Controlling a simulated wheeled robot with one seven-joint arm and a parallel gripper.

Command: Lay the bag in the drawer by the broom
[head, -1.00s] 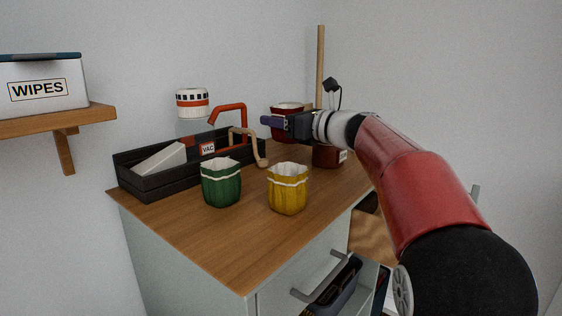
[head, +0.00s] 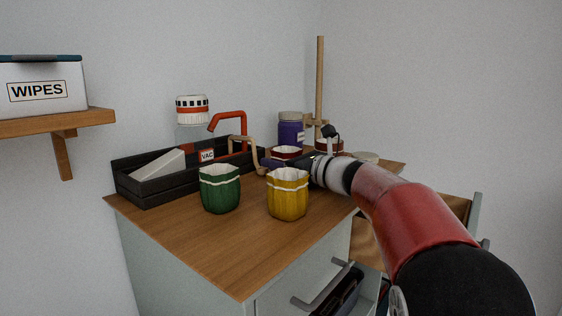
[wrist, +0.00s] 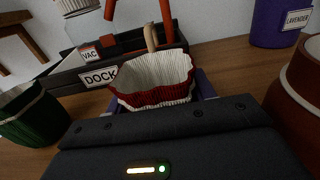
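A dark red bag (head: 286,152) with a white pleated lining is near the back of the desk. It fills the middle of the wrist view (wrist: 155,80). My gripper (head: 285,161) is shut on it, with purple fingers at its sides; its underside is hidden, so I cannot tell whether it touches the desk. A green bag (head: 220,189) and a yellow bag (head: 288,195) stand upright nearer the front. A pale wooden pole (head: 320,75), perhaps the broom, stands at the back. An open drawer (head: 368,245) shows partly behind my arm at right.
A black tray (head: 150,195), labelled VAC and DOCK, lies at the back left. A purple lavender jar (head: 291,132) and a reddish-brown container (head: 329,146) stand near my gripper. A wipes box (head: 40,88) sits on the wall shelf. The desk's front left is clear.

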